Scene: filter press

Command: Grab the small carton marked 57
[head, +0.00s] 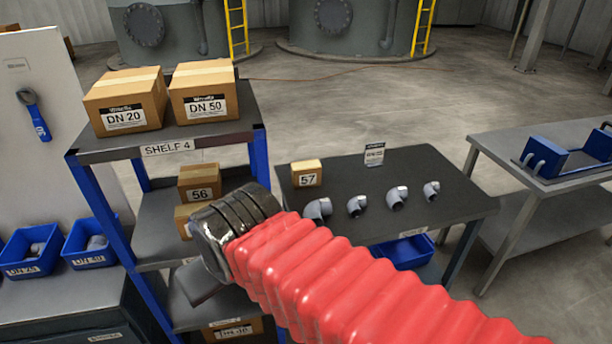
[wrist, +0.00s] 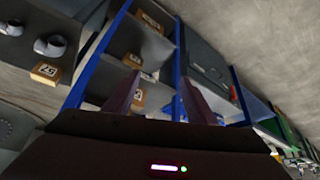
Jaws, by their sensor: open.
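The small carton marked 57 (head: 306,173) stands upright on the dark table (head: 440,165), at its left back corner near the shelf rack. In the wrist view the carton (wrist: 46,72) shows at the left, beside grey pipe elbows. My gripper (wrist: 160,98) is open and empty in the wrist view, its two fingers pointing toward the shelf rack, with the carton well to their left.
The rack (head: 258,107) holds large cartons DN 20 (head: 125,100) and DN 50 (head: 204,92) on top and carton 56 (head: 199,182) below. Several pipe elbows (head: 318,208) and a small sign (head: 374,154) stand on the table. Blue bins (head: 33,252) stand at left.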

